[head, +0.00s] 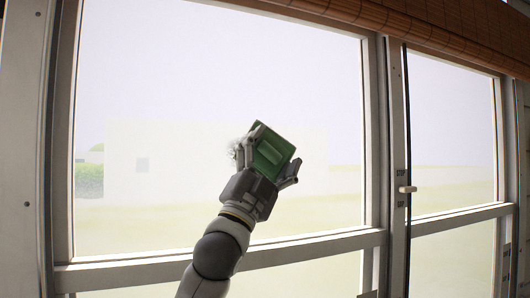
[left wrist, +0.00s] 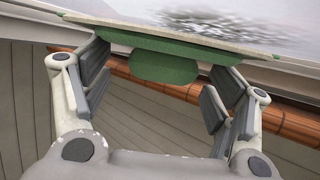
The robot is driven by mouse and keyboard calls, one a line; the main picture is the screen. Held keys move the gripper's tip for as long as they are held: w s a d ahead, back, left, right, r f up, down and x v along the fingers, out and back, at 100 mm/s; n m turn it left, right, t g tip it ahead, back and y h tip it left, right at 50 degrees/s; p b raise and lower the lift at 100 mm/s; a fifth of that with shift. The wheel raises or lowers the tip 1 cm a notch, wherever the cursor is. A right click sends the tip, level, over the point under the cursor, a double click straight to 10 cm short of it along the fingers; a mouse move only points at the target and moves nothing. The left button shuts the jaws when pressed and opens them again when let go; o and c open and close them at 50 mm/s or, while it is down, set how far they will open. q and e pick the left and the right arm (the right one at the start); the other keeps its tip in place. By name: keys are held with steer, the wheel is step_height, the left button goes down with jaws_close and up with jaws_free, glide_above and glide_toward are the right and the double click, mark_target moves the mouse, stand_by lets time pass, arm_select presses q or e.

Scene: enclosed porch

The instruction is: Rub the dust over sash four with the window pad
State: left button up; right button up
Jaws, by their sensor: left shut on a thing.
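The green window pad (head: 272,152) is in front of the large window pane (head: 300,85) in the head view. My left gripper (head: 268,160) is shut on it, with fingers on both sides. The left wrist view shows the pad's green back (left wrist: 165,66) between the fingers and its pale flat face turned to the glass. I cannot tell whether the face touches the glass. A grey speckled dust patch (left wrist: 215,22) is on the glass just beyond the pad; in the head view it shows at the pad's left edge (head: 238,148), partly hidden. My right gripper is not in view.
A white frame rail (head: 320,246) runs below the pane. A narrower pane (head: 450,130) is to the right, past an upright with a small handle (head: 407,189). A rolled wooden blind (head: 430,28) hangs along the top. The glass around the pad is clear of objects.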

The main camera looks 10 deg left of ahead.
mark_target(287, 153)
arm_select(q)
steer(key=shift+w+d+r, duration=0.1)
steer(key=shift+w+d, duration=0.55)
steer(key=shift+d, duration=0.25)
steer(key=shift+w+d, duration=0.2)
steer(key=shift+d, duration=0.25)
steer(key=shift+a, duration=0.3)
steer(key=shift+s+a, duration=0.45)
steer(key=shift+a, duration=0.2)
steer(key=shift+s+a, duration=0.4)
steer(key=shift+a, duration=0.2)
steer(key=shift+s+a, duration=0.7)
steer(key=shift+a, duration=0.3)
steer(key=shift+s+a, duration=0.7)
steer(key=shift+a, duration=0.3)
steer(key=shift+s+a, duration=0.7)
steer(key=shift+a, duration=0.3)
steer(key=shift+w+d+r+p, duration=0.15)
steer(key=shift+w+r+p, duration=0.05)
steer(key=shift+r+p, duration=0.75)
steer(key=shift+d+r, duration=0.1)
